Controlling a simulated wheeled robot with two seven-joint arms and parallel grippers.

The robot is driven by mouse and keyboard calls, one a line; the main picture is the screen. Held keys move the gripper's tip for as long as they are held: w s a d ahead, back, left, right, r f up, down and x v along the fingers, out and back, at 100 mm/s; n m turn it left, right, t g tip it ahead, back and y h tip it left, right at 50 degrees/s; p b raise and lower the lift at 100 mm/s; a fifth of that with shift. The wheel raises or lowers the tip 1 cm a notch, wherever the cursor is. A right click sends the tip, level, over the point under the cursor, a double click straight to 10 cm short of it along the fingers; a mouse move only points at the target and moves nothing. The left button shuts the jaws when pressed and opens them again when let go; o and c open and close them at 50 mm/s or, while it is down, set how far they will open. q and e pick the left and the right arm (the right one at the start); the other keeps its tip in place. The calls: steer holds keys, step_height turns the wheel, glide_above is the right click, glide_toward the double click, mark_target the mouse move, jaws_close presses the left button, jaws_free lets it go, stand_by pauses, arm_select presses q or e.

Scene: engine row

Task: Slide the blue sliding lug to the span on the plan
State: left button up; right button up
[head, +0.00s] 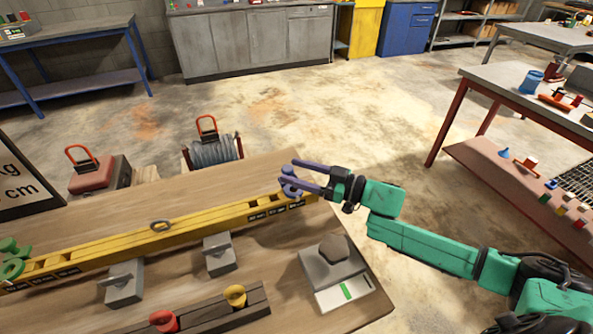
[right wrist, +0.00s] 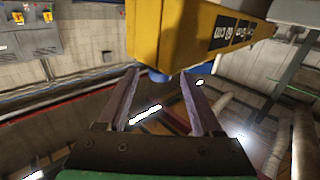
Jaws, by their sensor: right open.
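The yellow beam (head: 205,218) lies across the bench, with small windows and dark labels along it. The blue sliding lug (head: 290,185) is near its right end, partly hidden by my fingers. In the right wrist view a blue part of the lug (right wrist: 158,82) shows below the yellow beam (right wrist: 175,38), near and between the fingertips. My right gripper (head: 289,175) (right wrist: 160,75) is open, its fingers either side of the lug; I cannot tell whether they touch it. The plan is perhaps the dark board (head: 20,182) at left, mostly cut off, showing "kg" and "cm". My left gripper is not in view.
Grey blocks (head: 123,287) (head: 219,258) stand in front. A rack (head: 205,314) holds red and yellow pieces. A dark weight (head: 334,248) sits at front right.

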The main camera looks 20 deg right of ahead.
steer(key=shift+w+a, duration=0.15)
jaws_close()
stand_by(1.4)
